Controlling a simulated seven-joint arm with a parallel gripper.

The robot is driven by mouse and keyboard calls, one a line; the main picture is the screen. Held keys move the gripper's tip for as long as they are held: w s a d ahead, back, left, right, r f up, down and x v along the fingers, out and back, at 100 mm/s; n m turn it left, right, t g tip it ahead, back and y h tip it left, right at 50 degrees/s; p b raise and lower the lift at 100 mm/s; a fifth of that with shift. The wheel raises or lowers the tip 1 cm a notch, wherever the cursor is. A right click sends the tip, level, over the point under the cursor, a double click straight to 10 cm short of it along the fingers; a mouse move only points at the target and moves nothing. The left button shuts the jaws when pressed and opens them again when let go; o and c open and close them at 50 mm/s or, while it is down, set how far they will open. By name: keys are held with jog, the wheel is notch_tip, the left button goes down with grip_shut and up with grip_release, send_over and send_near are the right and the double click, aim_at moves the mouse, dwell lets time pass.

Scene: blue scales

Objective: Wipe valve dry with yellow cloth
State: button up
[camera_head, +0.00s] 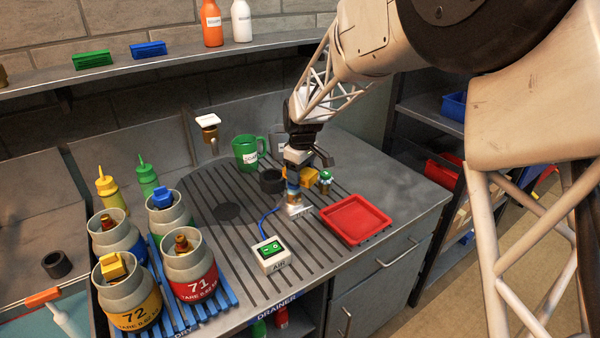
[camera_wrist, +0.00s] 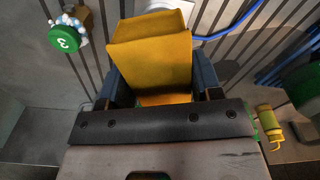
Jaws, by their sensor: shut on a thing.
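My gripper (camera_head: 296,182) is low over the ribbed drainer, pointing down. In the wrist view its blue fingers (camera_wrist: 160,84) are shut on the yellow cloth (camera_wrist: 150,58), a folded, block-like piece. The cloth (camera_head: 309,177) also shows beside the gripper in the head view. A small valve with a green cap (camera_wrist: 63,38) marked 3, a brass-coloured body and white foam or droplets around it is at the upper left of the wrist view. In the head view this valve (camera_head: 326,179) stands just right of the gripper, apart from the cloth in the wrist view.
A red tray (camera_head: 355,219) lies front right of the gripper. A white box with a green switch (camera_head: 270,254) and blue hose sits in front. A green mug (camera_head: 246,151) and dark ring (camera_head: 271,181) are behind. Numbered cylinders (camera_head: 190,270) stand on a blue rack at left.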

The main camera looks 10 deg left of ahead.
jog(key=shift+r, duration=1.5)
jog(key=w+d+r+m, duration=0.1)
jog(key=w+d+m, duration=0.3)
jog(key=d, duration=0.7)
jog(key=w+d+r+m, duration=0.1)
jog(key=w+d+m, duration=0.3)
jog(key=d, duration=0.7)
jog(key=w+d+r+m, duration=0.1)
jog(key=w+d+m, duration=0.4)
jog(key=d, duration=0.6)
jog(key=shift+w+d+r+h, duration=0.2)
jog(key=shift+w+r+h, duration=0.15)
jog(key=shift+w, duration=0.65)
jog(key=shift+a, duration=0.1)
jog(key=s+a+f+n, duration=0.2)
jog(key=s+a+n, duration=0.4)
jog(key=s+a, duration=0.3)
jog(key=s+a+f+n, duration=0.2)
jog(key=s+a+n, duration=0.5)
jog(key=s+a, duration=0.3)
jog(key=a, duration=0.4)
jog(key=shift+a, duration=0.4)
jog(key=shift+a, duration=0.15)
